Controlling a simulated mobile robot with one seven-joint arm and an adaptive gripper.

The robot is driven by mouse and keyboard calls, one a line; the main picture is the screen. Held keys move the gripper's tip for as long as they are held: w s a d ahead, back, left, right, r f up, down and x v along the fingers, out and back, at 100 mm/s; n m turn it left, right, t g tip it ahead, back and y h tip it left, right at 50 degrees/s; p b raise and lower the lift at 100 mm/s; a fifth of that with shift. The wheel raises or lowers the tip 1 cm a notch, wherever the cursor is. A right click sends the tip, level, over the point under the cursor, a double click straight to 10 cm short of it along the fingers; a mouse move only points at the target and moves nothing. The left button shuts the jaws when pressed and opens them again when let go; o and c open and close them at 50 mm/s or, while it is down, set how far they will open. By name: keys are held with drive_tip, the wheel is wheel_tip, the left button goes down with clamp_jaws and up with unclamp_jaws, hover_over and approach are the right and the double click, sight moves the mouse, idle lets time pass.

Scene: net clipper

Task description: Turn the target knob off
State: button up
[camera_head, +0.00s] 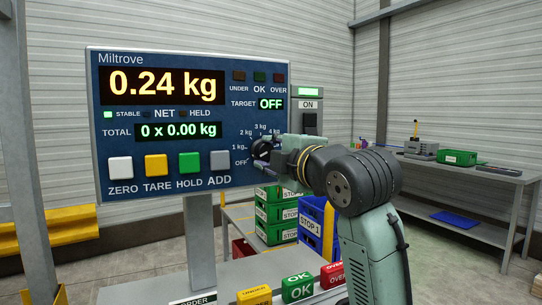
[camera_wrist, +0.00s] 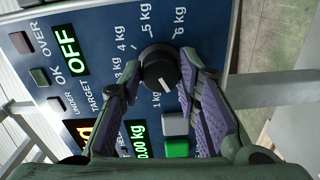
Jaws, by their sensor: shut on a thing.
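The target knob (camera_wrist: 157,68) is a round dark knob with a white pointer mark on the blue scale panel (camera_head: 110,80). In the wrist view the mark points down and slightly right, near the 1 kg label. My gripper (camera_wrist: 160,68) has one purple-padded finger on each side of the knob and is shut on it. The OFF label beside the knob (camera_head: 240,163) shows in the head view, where my gripper (camera_head: 264,150) mostly hides the knob. The target display (camera_head: 271,104) reads OFF; it also shows OFF in the wrist view (camera_wrist: 68,50).
The panel stands on a grey post (camera_head: 200,240) with zero, tare, hold and add buttons (camera_head: 188,164) at lower left. Green crates (camera_head: 275,215) and a blue bin (camera_head: 316,222) stand behind my arm. A grey bench (camera_head: 470,172) is at right. Coloured blocks (camera_head: 297,287) lie in front.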

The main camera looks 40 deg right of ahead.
drive_tip(key=shift+n, duration=0.6)
drive_tip(key=o, duration=1.2)
drive_tip(key=shift+c, duration=0.2)
drive_tip(key=shift+s, duration=0.1)
drive_tip(key=v, duration=1.2)
